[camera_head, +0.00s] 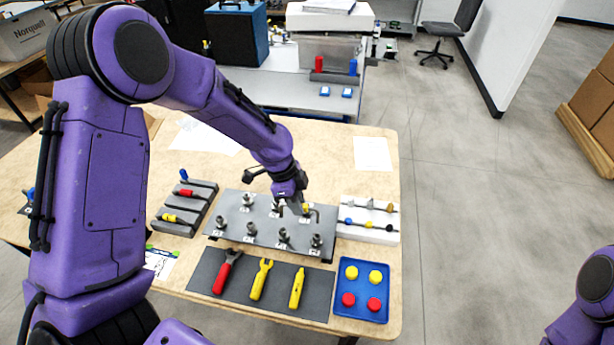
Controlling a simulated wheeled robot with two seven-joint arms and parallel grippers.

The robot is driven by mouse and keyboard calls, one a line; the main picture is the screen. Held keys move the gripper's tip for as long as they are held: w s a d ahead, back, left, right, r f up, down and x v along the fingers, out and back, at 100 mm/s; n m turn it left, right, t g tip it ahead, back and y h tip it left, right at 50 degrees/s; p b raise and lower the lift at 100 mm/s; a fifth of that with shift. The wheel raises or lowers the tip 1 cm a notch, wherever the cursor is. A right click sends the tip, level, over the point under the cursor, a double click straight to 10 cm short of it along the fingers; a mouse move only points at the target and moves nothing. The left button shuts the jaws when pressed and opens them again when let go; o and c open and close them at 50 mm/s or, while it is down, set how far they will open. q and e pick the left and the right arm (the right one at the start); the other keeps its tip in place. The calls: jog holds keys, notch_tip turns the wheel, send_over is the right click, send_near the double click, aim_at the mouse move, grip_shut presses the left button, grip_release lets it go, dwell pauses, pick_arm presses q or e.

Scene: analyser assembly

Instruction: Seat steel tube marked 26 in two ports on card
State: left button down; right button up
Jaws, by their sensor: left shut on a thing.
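The card is a grey plate (262,228) on the wooden table, with several upright metal ports and small white labels on it. My left gripper (293,209) is low over the card's back right part, pointing down. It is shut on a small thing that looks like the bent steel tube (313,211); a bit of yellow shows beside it. The number 26 is too small to read. The fingers hide part of the tube and the ports behind, so I cannot tell whether its ends touch the ports. My right gripper is out of view.
A white rack (368,234) with small parts is right of the card. A grey holder (184,207) with coloured tools is left. In front are a dark mat (276,284) with red and yellow tools and a blue tray (349,310) with red and yellow caps.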

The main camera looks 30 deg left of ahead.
pick_arm(q)
jog(key=shift+s+f, duration=0.1)
jog(key=f, duration=0.1)
jog(key=f+b, duration=0.1)
jog(key=f, duration=0.2)
jog(key=shift+s+d+f, duration=0.1)
jog(key=shift+s+f, duration=0.3)
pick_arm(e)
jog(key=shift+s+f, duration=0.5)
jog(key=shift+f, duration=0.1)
pick_arm(q)
jog(key=shift+w+f, duration=0.1)
jog(key=shift+w, duration=0.05)
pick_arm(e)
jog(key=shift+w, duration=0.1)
pick_arm(q)
jog(key=shift+s+b, duration=0.2)
jog(key=shift+b, duration=0.1)
jog(key=shift+w+f, duration=0.15)
jog(key=shift+f+b, duration=0.6)
jog(key=shift+f, duration=0.4)
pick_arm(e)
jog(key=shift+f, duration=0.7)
